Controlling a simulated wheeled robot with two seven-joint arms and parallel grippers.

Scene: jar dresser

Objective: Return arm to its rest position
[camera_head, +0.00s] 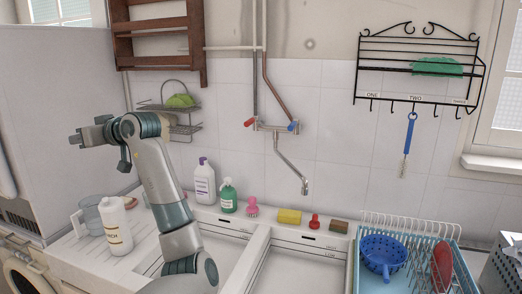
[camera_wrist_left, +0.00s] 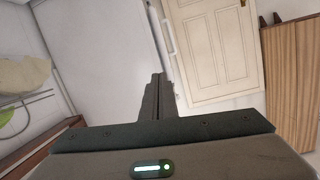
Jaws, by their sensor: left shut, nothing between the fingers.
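My left arm rises in front of the sink in the head view, bent at the top. My left gripper (camera_head: 76,138) points left, raised well above the counter, near the side of a tall white cabinet. In the left wrist view its two dark fingers (camera_wrist_left: 157,98) are together with nothing between them. My right gripper shows in neither view.
Below the arm stand a white bottle (camera_head: 116,228) and a clear jug (camera_head: 90,216) on the counter (camera_head: 80,252). A wooden rack (camera_head: 160,40) and a wire shelf (camera_head: 186,112) hang behind. A tap (camera_head: 290,165) and dish rack (camera_head: 415,225) are to the right.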

